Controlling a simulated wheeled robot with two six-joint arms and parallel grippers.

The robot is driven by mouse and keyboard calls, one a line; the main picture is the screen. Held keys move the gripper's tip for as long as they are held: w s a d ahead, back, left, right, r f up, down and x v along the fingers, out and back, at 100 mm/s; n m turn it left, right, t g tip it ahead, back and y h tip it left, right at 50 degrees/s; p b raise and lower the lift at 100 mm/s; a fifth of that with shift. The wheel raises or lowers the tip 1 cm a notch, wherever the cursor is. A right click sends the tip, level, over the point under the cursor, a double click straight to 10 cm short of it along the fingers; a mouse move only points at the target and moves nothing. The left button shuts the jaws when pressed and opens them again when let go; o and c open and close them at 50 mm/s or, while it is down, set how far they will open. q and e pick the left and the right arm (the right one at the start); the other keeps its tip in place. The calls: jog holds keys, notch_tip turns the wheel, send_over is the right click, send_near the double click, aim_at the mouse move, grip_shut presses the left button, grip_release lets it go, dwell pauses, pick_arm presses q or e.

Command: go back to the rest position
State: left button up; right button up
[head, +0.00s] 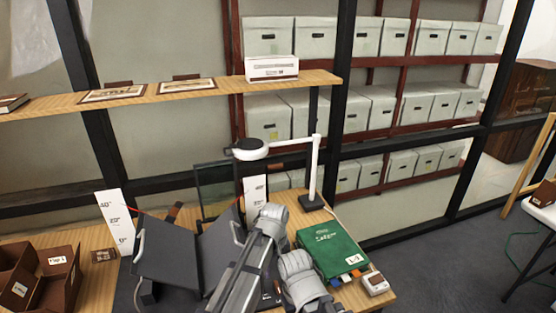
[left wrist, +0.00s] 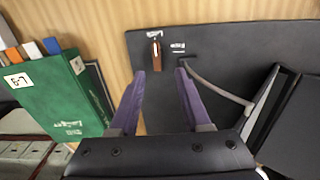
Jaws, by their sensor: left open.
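My left gripper (left wrist: 160,75) shows in the left wrist view as two purple fingers, spread apart with nothing between them. It points toward a dark board (left wrist: 220,50) with a small brown-handled tool (left wrist: 156,52) lying beyond the fingertips. In the head view my grey left arm reaches up over the front of the table, and its fingers are hard to make out. A green ledger box (head: 332,246) lies just right of the arm; it also shows at the left of the left wrist view (left wrist: 62,100). My right gripper is not seen.
A black book cradle (head: 168,250) stands left of the arm, with white height scales (head: 115,221) by it. A white lamp (head: 313,170) rises behind. A small white device (head: 374,283) sits at the table's right edge. Brown trays (head: 50,280) stand at left.

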pick_arm(q)
jog(key=s+a+m, duration=0.4)
jog(key=s+a, duration=0.7)
jog(key=a, duration=0.5)
jog(key=s+d+m, duration=0.1)
jog(key=s+d, duration=0.2)
jog(key=d, duration=0.2)
jog(key=s+d+m+y, duration=0.1)
jog(key=s+d+m, duration=0.1)
jog(key=d, duration=0.3)
jog(key=shift+s+d, duration=0.4)
jog(key=shift+r, duration=0.1)
